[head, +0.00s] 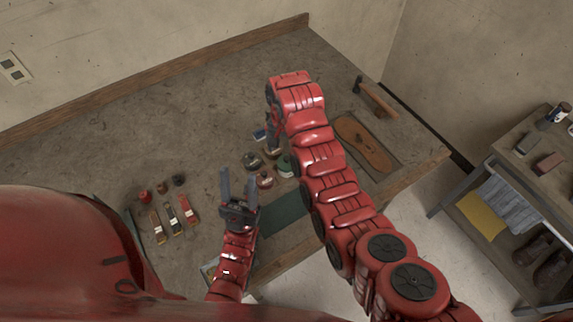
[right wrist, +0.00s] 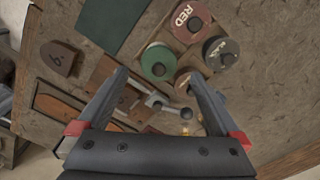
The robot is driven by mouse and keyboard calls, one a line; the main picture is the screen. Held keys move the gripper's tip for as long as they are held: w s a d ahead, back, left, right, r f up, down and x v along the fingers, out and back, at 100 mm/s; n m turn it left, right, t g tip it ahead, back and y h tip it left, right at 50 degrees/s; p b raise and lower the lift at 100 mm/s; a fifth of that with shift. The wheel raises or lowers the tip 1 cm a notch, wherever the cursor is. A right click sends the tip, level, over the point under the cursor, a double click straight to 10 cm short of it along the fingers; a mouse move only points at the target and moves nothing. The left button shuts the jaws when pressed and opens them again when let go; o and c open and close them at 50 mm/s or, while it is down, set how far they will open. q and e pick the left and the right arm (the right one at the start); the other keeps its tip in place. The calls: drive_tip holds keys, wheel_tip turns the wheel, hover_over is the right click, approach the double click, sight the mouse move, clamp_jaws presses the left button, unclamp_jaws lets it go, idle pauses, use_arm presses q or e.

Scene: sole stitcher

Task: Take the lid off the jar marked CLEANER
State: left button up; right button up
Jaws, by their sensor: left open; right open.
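No label reading CLEANER is legible in either view, so I cannot tell which item is that jar. Three small jar-like items stand at the left of the bench in the head view: a red one (head: 145,195), a dark reddish one (head: 161,187) and a dark one (head: 179,180). My left gripper (head: 238,186) is open and empty, to the right of them. My right gripper (right wrist: 158,82) is open in the right wrist view, above the bench, with nothing clearly held.
A hammer (head: 376,97) and brown sole (head: 362,144) lie right. The back left bench is clear.

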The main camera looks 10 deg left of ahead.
sight(286, 159)
wheel_tip(286, 159, down, 5)
drive_tip(key=shift+w+d+f, duration=0.1)
drive_tip(key=c, duration=1.3)
drive_tip(key=shift+r, duration=0.2)
